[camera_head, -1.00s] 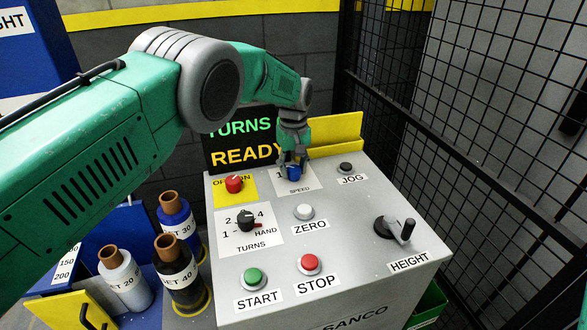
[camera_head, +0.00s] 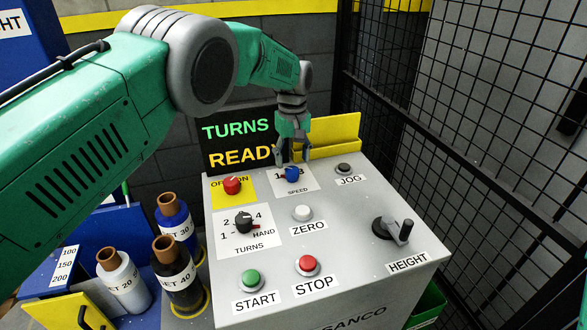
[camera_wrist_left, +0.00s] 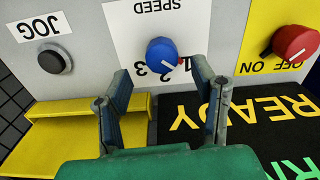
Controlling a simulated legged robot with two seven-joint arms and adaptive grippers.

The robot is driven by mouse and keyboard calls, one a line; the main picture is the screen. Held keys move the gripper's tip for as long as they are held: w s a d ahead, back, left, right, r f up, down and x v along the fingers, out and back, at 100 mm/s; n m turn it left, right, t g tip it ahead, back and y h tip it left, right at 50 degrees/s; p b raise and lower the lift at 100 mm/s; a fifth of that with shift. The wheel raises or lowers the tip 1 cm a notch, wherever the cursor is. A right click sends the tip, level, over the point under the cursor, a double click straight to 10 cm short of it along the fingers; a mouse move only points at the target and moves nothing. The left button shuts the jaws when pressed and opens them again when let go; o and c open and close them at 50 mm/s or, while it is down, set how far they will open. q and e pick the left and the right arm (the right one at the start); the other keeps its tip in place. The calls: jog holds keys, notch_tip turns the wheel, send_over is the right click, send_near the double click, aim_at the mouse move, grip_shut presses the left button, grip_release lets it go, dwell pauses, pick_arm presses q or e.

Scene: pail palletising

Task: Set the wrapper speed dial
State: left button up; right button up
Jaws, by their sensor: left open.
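The blue speed dial (camera_head: 291,173) sits on a white plate marked SPEED at the back of the grey control panel (camera_head: 345,215). My left gripper (camera_head: 293,157) is open and empty just above and behind it, with the fingers apart from the knob. In the left wrist view the dial (camera_wrist_left: 163,54) shows whole, upside down, beyond and between the open fingertips (camera_wrist_left: 160,68). Its white mark points down and right there, towards the 1 and 2 side; the exact setting is hard to tell. My right gripper is out of view.
A red OFF/ON switch (camera_head: 232,185) and a black JOG button (camera_head: 343,168) flank the dial. The display (camera_head: 237,142) reading TURNS and READY and a yellow plate (camera_head: 335,133) stand behind. A black mesh fence (camera_head: 470,110) is at the right.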

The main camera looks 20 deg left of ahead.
aim_at(293, 168)
pick_arm(q)
notch_tip(293, 168, up, 8)
jog(key=shift+d, duration=0.1)
dwell(0.4)
